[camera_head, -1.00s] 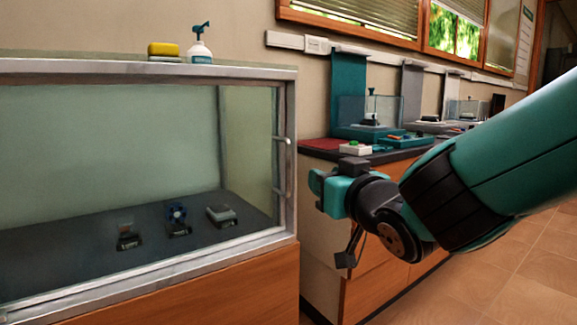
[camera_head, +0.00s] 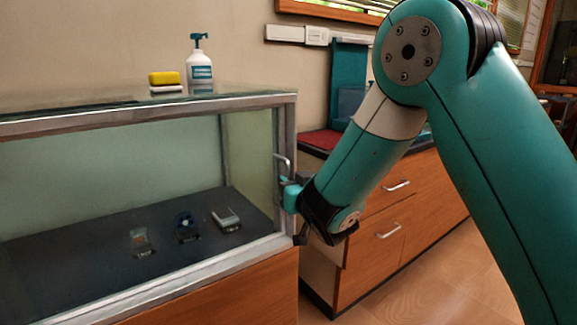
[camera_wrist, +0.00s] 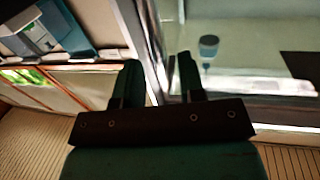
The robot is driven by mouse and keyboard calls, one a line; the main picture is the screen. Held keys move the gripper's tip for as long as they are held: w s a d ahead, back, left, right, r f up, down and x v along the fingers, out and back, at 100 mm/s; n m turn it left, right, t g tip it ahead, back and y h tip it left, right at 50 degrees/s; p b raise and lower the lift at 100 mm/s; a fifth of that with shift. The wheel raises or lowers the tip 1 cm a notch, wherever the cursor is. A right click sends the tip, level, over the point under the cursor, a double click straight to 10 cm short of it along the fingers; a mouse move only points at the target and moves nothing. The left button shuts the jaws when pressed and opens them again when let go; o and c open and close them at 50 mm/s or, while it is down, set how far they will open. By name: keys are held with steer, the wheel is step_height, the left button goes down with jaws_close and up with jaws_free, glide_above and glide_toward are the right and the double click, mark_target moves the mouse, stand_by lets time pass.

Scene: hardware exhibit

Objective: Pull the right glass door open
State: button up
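The glass display case has a metal-framed glass front (camera_head: 110,165), which looks closed. A slim metal handle (camera_head: 282,161) stands upright at its right edge. My gripper (camera_head: 285,184) is at the lower part of this handle, reaching in from the right. In the wrist view my gripper (camera_wrist: 158,75) has its two dark fingers apart, with the bright metal frame edge and handle area showing between them. Whether the fingers touch the handle cannot be told. The fingertips are partly hidden in the head view.
Small devices (camera_head: 186,228) stand on the dark floor inside the case. A pump bottle (camera_head: 200,72) and a yellow sponge (camera_head: 164,78) are on top. A wooden drawer cabinet (camera_head: 388,225) stands to the right behind my arm. The tiled floor at right is clear.

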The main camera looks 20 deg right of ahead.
steer(key=shift+w+a, duration=0.15)
steer(key=shift+w, duration=0.95)
jaws_close()
